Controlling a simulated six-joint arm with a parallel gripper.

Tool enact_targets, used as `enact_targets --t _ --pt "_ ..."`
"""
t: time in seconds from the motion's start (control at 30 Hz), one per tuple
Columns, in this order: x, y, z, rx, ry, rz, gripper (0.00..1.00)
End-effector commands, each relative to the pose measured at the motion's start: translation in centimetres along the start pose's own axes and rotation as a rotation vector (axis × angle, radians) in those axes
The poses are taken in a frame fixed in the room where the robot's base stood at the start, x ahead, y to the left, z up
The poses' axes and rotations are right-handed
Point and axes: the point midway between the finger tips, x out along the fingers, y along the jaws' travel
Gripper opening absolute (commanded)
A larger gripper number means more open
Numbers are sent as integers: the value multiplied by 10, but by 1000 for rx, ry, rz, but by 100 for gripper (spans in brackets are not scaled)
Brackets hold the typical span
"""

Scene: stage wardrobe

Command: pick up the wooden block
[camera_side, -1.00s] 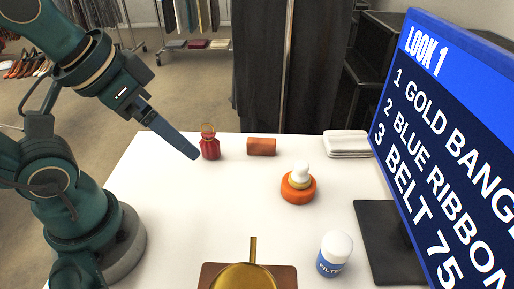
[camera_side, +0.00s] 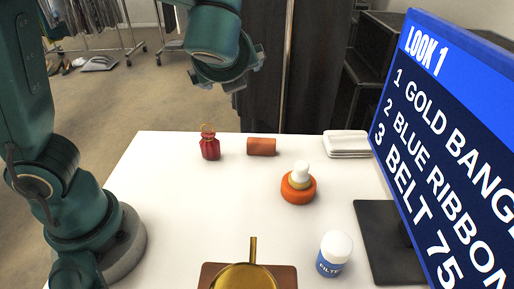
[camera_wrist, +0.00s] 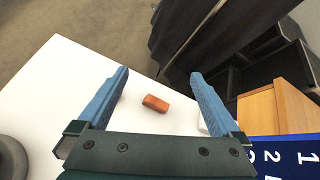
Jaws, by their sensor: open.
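The wooden block (camera_side: 261,146) is a small reddish-brown piece lying on the far part of the white table. It also shows in the wrist view (camera_wrist: 155,103), between my two blue fingers and short of their tips in the picture. My gripper (camera_wrist: 159,73) is open and empty, with its fingers spread wide. In the side view my gripper (camera_side: 228,78) hangs well above the table's far edge, above and a little left of the block. Its fingers are hard to make out there.
A red bottle (camera_side: 210,147) stands just left of the block. An orange ring around a white-capped bottle (camera_side: 301,171) is nearer, to the right. A filter jar (camera_side: 334,253), brass pan (camera_side: 250,274) and screen (camera_side: 455,130) are nearer.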

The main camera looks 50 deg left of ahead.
Motion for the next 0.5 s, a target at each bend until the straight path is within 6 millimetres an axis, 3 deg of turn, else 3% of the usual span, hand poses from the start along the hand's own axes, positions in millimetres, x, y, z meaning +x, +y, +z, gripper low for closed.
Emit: enact_targets --t 0.23,0.5 --pt "-1 -50 -15 402 -168 -129 100" --pt "37 -30 -68 418 -174 -126 100"
